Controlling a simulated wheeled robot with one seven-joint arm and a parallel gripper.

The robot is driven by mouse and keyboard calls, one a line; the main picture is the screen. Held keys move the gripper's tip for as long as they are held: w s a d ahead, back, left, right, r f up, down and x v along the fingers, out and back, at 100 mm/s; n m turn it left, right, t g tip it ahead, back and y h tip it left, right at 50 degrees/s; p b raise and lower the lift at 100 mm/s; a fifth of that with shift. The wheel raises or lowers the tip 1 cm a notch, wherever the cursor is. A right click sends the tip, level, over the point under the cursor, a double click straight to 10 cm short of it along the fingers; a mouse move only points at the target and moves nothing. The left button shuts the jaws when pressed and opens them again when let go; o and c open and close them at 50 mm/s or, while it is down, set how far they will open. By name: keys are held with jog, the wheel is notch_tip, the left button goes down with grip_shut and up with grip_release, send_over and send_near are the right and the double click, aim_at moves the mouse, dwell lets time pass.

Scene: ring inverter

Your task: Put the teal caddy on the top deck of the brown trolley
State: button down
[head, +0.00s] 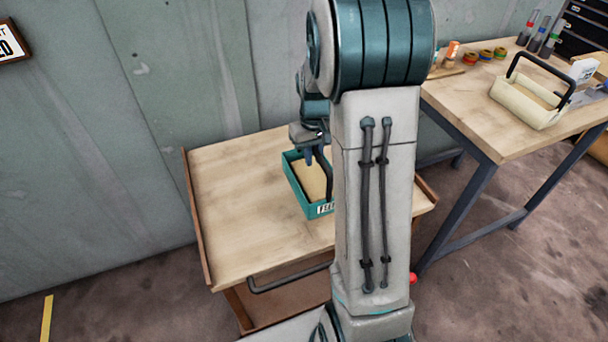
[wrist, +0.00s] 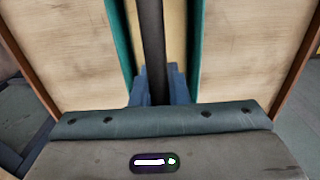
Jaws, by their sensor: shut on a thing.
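The teal caddy (head: 295,189) is an open box with a black handle and a white label on its front. It is over the wooden top deck (head: 240,215) of the brown trolley; I cannot tell whether its base touches the deck. My gripper (head: 309,155) is above the caddy, and its blue fingers are shut on the dark handle bar (wrist: 152,35) in the wrist view. The caddy's teal walls (wrist: 120,40) show on both sides of the bar there. My arm hides the caddy's right part in the head view.
A workbench (head: 470,110) stands at the right with a cream caddy (head: 522,103), tape rolls and bottles on it. The trolley has raised brown side edges (head: 197,220) and a dark push handle (head: 290,278) at the front. Deck left of the caddy is clear.

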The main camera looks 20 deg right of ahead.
aim_at(304, 182)
jog(key=a+f, duration=0.1)
jog(key=a, duration=0.1)
jog(key=shift+s+a+f, duration=0.15)
jog(key=shift+a+f, duration=0.25)
jog(key=shift+f, duration=2)
jog(key=c, duration=1.8)
grip_release()
jog(key=shift+f+b, duration=0.15)
jog(key=shift+b, duration=0.15)
jog(key=o, duration=0.4)
